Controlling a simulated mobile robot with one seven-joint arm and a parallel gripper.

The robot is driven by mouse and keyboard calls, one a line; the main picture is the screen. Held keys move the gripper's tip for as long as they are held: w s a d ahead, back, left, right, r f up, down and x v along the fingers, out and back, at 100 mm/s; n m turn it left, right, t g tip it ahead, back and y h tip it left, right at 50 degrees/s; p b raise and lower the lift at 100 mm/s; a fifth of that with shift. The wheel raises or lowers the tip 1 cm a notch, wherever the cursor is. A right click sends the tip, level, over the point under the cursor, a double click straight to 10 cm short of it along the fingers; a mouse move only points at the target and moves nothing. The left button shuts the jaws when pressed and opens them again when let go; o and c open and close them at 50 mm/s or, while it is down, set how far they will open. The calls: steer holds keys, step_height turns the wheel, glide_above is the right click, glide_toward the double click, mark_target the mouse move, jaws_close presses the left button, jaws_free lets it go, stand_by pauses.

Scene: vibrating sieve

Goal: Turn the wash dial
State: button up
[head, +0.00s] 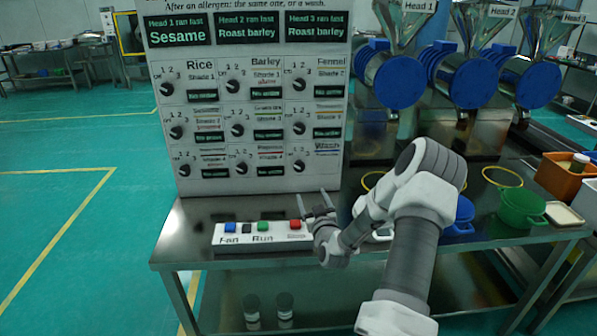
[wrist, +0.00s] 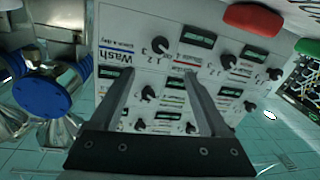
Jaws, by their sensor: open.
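The wash dial (head: 299,165) is a black knob at the bottom right of the upright white panel (head: 222,128), beside the "Wash" label. In the wrist view the panel appears roughly upside down, and the wash dial (wrist: 160,45) shows at upper left, right of the "Wash" label, with numbers around it. My gripper (head: 314,198) is open and empty, in front of the panel and below the wash dial, above the table. In the wrist view my gripper's two fingers (wrist: 156,80) point toward the panel, apart from the dial. The dial's exact setting is too small to read.
A button box (head: 262,237) with blue, green and red buttons sits on the metal table (head: 185,235) left of my gripper. Other dials fill the panel. Blue-ended machines (head: 395,82), a green pot (head: 522,208) and an orange bin (head: 560,177) stand to the right.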

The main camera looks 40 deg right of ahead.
mark_target(300, 168)
steer(key=x, duration=1.7)
steer(key=shift+w+b, duration=0.1)
steer(key=shift+b, duration=0.3)
jaws_close()
